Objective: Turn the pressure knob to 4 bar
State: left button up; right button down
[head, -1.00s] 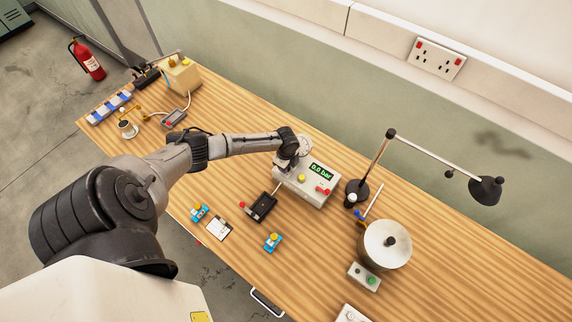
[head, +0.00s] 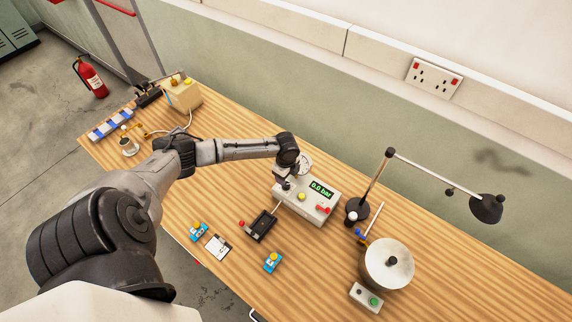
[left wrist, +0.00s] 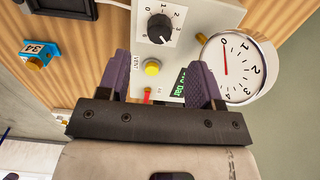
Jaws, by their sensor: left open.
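The pressure box (head: 318,211) is a pale unit on the wooden bench, with a green display (head: 321,189) reading 0.0 bar. In the left wrist view its black pressure knob (left wrist: 160,29) sits inside a numbered scale, beyond the fingertips and untouched. A yellow VENT button (left wrist: 152,67) shows between the fingers. A round white gauge (left wrist: 236,66) with a red needle stands beside the box. My left gripper (left wrist: 160,72) is open and empty, its purple fingers over the box. In the head view my left gripper (head: 284,184) is at the box's left end and hides the knob.
A black cradle (head: 261,226) lies in front of the box. Blue blocks with yellow knobs (head: 272,262) lie nearer the bench edge. Bench at far right is clear.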

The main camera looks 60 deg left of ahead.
pick_arm(q)
notch_tip(320, 180, up, 7)
dwell(0.4)
dwell(0.5)
